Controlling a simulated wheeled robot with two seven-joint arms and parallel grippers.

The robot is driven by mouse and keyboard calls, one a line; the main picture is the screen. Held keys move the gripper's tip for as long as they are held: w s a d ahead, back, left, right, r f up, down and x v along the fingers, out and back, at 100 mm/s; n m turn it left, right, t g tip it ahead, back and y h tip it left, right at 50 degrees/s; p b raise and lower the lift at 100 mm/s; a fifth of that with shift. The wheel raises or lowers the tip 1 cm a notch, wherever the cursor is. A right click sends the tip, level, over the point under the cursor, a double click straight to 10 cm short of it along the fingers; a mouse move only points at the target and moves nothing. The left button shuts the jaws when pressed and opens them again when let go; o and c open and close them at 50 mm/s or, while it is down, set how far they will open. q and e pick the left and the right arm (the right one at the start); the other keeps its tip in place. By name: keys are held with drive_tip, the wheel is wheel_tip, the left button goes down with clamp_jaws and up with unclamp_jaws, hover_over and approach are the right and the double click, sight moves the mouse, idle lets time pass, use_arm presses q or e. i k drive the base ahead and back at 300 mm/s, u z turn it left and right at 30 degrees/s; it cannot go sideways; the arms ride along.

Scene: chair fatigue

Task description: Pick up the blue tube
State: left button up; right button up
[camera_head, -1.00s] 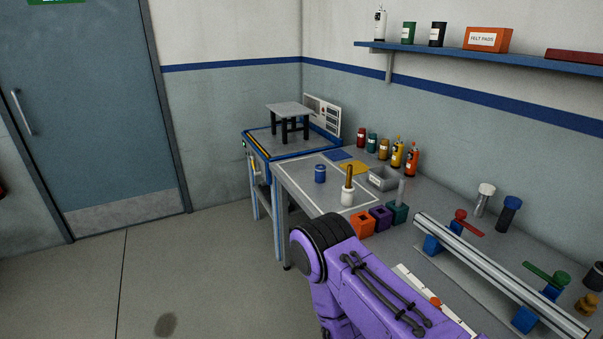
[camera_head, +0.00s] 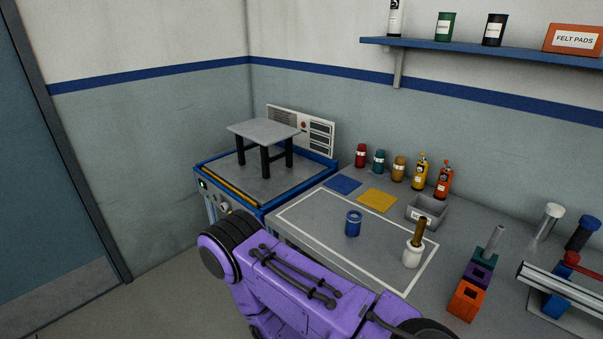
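A short, upright blue tube (camera_head: 353,223), with a paler band near its top, stands on the grey bench inside a white painted outline (camera_head: 318,254). Nothing touches it. A purple arm of mine crosses the bottom of the view in front of the bench. Neither of my grippers shows, so their state is hidden.
A white pot with a brown handle (camera_head: 413,254) stands right of the tube. A grey bin (camera_head: 427,212) and several bottles line the back. Orange, purple and green blocks (camera_head: 466,301) sit at right. A small table (camera_head: 264,132) stands on the blue-framed platform at left.

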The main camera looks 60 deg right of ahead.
sight(352, 227)
drive_tip(key=i, duration=1.85)
drive_tip(key=z, duration=3.75)
